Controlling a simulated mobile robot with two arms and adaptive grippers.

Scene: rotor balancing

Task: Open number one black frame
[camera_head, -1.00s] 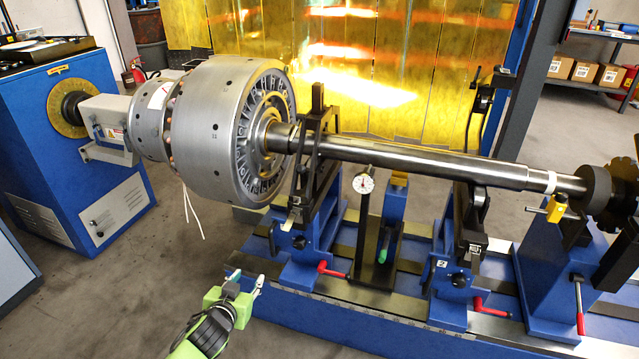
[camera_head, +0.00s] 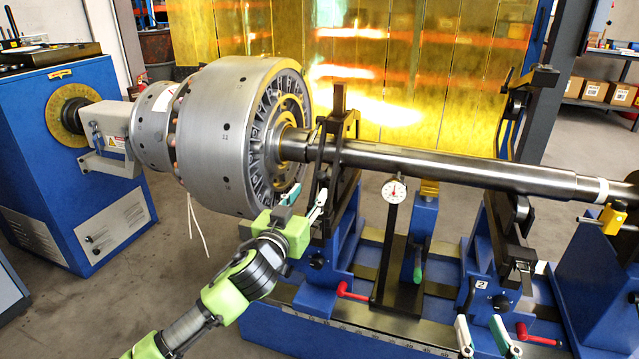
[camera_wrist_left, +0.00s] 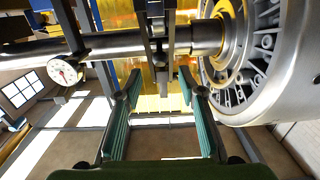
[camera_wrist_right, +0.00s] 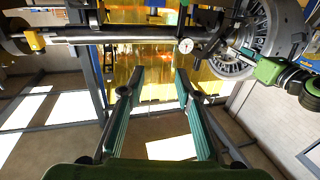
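The number one black frame (camera_head: 338,120) stands beside the rotor's silver drum and closes over the shaft (camera_head: 440,168). Its number label is not visible. My left gripper (camera_head: 302,203) is open and empty, in front of the frame's lower near side and close to the drum. In the left wrist view, the frame (camera_wrist_left: 157,28) lies ahead of the open fingers (camera_wrist_left: 158,80), with a visible gap. My right gripper (camera_head: 485,338) is open and empty, low at the front near the rail. Its open fingers also show in the right wrist view (camera_wrist_right: 159,80).
A second black frame (camera_head: 497,215) stands to the right on a blue support labelled 2, with its upper arm (camera_head: 540,76) raised behind the shaft. A dial gauge (camera_head: 394,190) stands between the frames. Red handles (camera_head: 352,292) stick out at the front. The silver drum (camera_head: 225,135) is close on the left.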

